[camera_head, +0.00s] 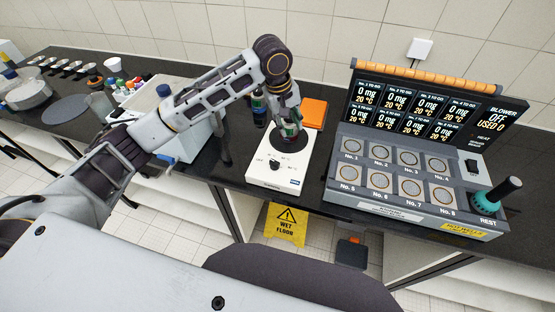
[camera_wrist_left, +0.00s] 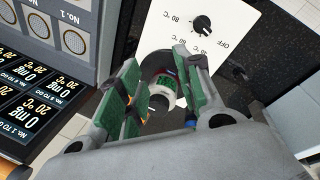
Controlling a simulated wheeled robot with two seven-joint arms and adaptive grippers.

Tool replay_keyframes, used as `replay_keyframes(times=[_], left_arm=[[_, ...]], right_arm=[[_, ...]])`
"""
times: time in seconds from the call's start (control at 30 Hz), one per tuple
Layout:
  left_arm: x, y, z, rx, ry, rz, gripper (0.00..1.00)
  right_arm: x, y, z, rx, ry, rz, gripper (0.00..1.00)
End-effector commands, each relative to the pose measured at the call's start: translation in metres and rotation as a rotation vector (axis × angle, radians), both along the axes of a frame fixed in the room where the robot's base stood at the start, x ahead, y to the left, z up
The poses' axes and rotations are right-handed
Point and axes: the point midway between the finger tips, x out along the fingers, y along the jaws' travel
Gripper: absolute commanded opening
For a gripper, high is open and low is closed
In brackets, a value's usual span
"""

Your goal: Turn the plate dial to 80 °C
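The white hot plate unit (camera_head: 284,175) has a dark round top and stands on the black bench. Its black plate dial (camera_head: 275,164) is on the front part of the unit. In the left wrist view the dial (camera_wrist_left: 203,25) shows beside the 80, 60, 40 °C and OFF marks; its white mark seems to face the OFF side. My left gripper (camera_head: 291,131) is over the round top, behind the dial and apart from it. In the left wrist view its green-padded fingers (camera_wrist_left: 160,90) are spread. A small whitish round item shows between them; contact is unclear. My right gripper is out of view.
A grey station (camera_head: 350,190) with numbered pads and display screens stands to the right, with a teal-based black handle (camera_head: 497,195). An orange box (camera_head: 314,113) lies behind the hot plate. A pale blue-white box (camera_head: 185,140) stands to the left.

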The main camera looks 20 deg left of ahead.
Motion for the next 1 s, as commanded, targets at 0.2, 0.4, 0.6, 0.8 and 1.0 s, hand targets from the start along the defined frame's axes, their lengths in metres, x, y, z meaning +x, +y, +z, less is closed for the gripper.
replay_keyframes(times=[0.2, 0.4, 0.6, 0.8, 1.0], left_arm=[[-0.021, 0.019, -0.005, 0.060, 0.123, 0.219, 0.35], [-0.033, 0.034, -0.006, 0.114, 0.186, 0.427, 0.35], [-0.036, 0.037, -0.006, 0.119, 0.205, 0.574, 0.35], [-0.035, 0.037, -0.006, 0.113, 0.207, 0.620, 0.35], [-0.035, 0.037, -0.006, 0.112, 0.207, 0.620, 0.35]], right_arm=[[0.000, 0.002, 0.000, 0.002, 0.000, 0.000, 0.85], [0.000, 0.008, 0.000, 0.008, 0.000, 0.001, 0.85], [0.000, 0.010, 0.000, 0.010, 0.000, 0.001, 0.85], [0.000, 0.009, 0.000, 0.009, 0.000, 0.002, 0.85], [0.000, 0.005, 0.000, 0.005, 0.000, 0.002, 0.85]])
